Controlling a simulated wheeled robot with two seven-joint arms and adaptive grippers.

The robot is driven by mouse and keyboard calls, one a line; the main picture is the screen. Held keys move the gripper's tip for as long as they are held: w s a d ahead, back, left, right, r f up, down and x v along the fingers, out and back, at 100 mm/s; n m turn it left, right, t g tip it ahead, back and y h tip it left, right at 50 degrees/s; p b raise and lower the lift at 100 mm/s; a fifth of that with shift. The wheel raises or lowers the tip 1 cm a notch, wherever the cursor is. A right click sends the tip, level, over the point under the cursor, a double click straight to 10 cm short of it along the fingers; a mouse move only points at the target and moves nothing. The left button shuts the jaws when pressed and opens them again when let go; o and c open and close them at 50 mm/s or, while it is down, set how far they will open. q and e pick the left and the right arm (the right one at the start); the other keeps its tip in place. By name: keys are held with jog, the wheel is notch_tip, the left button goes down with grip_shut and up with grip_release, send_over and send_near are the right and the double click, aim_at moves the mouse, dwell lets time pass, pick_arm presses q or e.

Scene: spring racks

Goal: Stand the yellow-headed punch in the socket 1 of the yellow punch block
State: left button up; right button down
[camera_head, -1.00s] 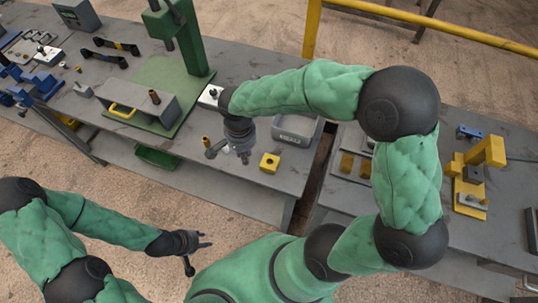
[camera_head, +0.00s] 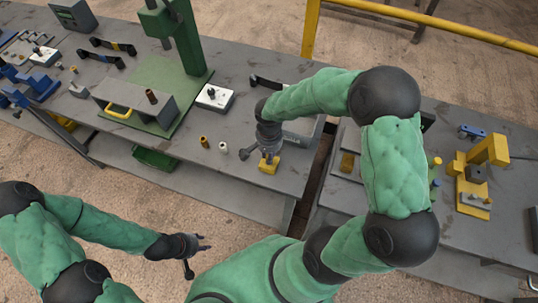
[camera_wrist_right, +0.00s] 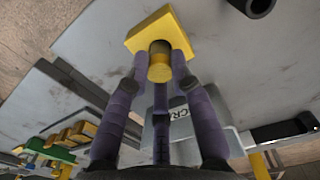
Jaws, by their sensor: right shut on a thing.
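The yellow punch block (camera_head: 268,168) sits near the front edge of the middle table. In the right wrist view it is a yellow slab (camera_wrist_right: 143,34) just beyond my fingertips. My right gripper (camera_head: 269,157) is over the block, pointing down. In the wrist view its purple fingers (camera_wrist_right: 161,66) are shut around the yellow-headed punch (camera_wrist_right: 160,72), whose round yellow head faces the camera. The head overlaps the block, and the punch's lower end and the socket are hidden, so I cannot tell if it is inside. My left gripper (camera_head: 206,242) is open and empty, off the table's front.
A brown cylinder (camera_head: 204,142) and a white cylinder (camera_head: 223,148) stand left of the block. A white block with a dark pin (camera_head: 214,98) is farther back. A grey tray (camera_head: 304,132) lies behind my right arm. A gap separates the right table.

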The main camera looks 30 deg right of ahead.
jog(key=shift+f, duration=0.2)
jog(key=shift+f, duration=0.2)
jog(key=c, duration=1.1)
grip_release()
jog(key=shift+r, duration=0.15)
jog(key=shift+w+r, duration=0.1)
jog(key=shift+r, duration=0.2)
notch_tip(320, 180, up, 12)
jog(key=shift+f+p, duration=0.25)
jog(key=shift+p, duration=0.9)
